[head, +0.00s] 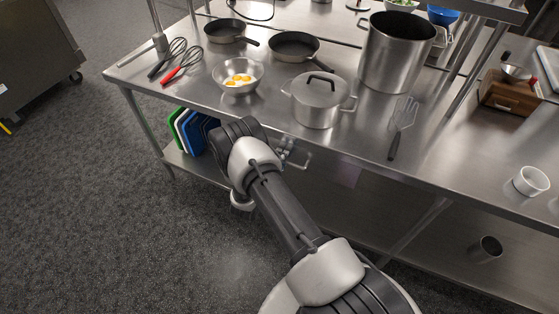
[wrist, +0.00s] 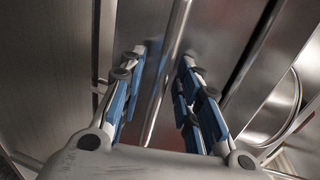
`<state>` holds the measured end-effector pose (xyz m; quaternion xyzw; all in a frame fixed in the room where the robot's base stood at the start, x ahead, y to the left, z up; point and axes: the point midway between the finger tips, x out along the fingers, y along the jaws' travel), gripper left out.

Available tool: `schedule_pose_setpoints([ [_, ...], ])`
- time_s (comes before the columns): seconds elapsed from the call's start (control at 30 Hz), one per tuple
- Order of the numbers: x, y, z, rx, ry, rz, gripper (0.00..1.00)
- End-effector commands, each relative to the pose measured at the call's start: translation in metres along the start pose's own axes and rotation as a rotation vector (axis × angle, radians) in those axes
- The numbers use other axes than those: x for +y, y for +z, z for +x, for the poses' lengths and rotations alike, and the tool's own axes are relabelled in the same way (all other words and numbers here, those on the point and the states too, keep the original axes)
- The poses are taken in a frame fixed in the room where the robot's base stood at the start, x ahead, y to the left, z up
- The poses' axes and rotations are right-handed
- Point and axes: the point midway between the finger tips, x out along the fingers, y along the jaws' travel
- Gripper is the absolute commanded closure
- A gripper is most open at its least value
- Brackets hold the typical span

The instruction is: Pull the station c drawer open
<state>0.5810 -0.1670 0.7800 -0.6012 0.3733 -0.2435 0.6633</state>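A steel bar handle (head: 299,160) shows under the front edge of the steel worktable, at the end of my arm. In the wrist view the bar (wrist: 166,70) runs between the two blue-padded fingers of my gripper (wrist: 163,62). The fingers are open, one on each side of the bar, with gaps visible between pads and bar. Behind the bar is a smooth metal front (wrist: 218,30). No station letter is readable. In the head view my arm hides most of my gripper, and how far the drawer stands out is hard to tell.
On the worktable (head: 215,110) stand a lidded pot (head: 316,103), a bowl with egg yolks (head: 238,78), a tall stockpot (head: 396,55) and a spatula (head: 402,125). Cutting boards (head: 190,132) stand on the lower shelf.

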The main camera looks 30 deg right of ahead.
Motion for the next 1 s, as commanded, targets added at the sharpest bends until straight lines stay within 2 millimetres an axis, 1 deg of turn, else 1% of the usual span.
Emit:
schedule_pose_setpoints([
  [0.1,-0.0001,0.0001,-0.0002,0.0,0.0,0.0,0.69],
  [0.13,-0.0001,0.0001,-0.0003,0.0,0.0,0.0,0.71],
  [0.57,-0.0001,0.0001,-0.0005,0.0,0.0,0.0,0.99],
  [1.0,0.0,0.0,-0.0006,0.0,0.0,0.0,1.0],
])
